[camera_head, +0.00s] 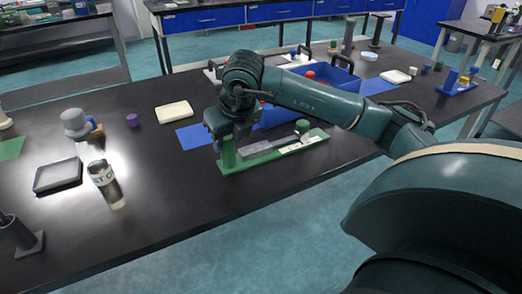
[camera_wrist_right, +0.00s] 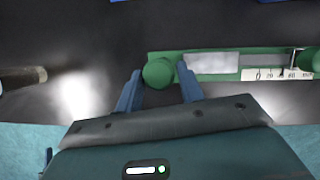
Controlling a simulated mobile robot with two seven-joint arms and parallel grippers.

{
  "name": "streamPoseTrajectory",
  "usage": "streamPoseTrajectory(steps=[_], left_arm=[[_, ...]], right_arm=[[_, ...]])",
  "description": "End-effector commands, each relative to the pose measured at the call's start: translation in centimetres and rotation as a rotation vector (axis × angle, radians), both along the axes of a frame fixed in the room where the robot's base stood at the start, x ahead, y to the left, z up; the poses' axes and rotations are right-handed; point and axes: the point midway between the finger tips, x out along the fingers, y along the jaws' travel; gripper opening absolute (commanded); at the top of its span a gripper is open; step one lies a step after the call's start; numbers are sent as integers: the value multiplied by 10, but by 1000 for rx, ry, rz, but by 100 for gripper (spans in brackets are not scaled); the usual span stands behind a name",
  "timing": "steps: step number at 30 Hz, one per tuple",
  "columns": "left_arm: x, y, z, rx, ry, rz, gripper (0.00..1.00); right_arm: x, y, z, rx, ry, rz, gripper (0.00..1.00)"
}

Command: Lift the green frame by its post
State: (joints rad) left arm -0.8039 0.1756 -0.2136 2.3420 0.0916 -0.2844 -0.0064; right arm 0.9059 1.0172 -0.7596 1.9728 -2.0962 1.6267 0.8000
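The green frame (camera_head: 275,153) lies on the black table. It is a long green base with a grey block and a ruler-like scale, and a green post (camera_head: 228,153) stands at its left end. My right gripper (camera_head: 224,133) is directly above that end, pointing down. In the right wrist view, the post's round top (camera_wrist_right: 158,73) sits between the tips of the two blue fingers. The fingers are open, and a dark gap shows beside the post, at least on the left. I cannot tell how far down the fingers reach. My left gripper is out of view.
A clear bottle (camera_head: 106,184) and a dark shallow tray (camera_head: 58,175) are further left. The table's front edge is close to the frame.

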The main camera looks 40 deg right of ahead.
Motion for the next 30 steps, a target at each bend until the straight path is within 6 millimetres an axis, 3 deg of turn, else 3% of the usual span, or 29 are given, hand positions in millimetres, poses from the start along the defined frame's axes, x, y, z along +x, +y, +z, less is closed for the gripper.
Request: streamPoseTrajectory(steps=[7, 17, 30], left_arm=[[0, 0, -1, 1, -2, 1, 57], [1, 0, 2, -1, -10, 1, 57], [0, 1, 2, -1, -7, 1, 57]], right_arm=[[12, -1, -36, 1, 5, -1, 38], [16, -1, -44, 0, 2, 1, 38], [15, -1, -43, 0, 2, 1, 2]])
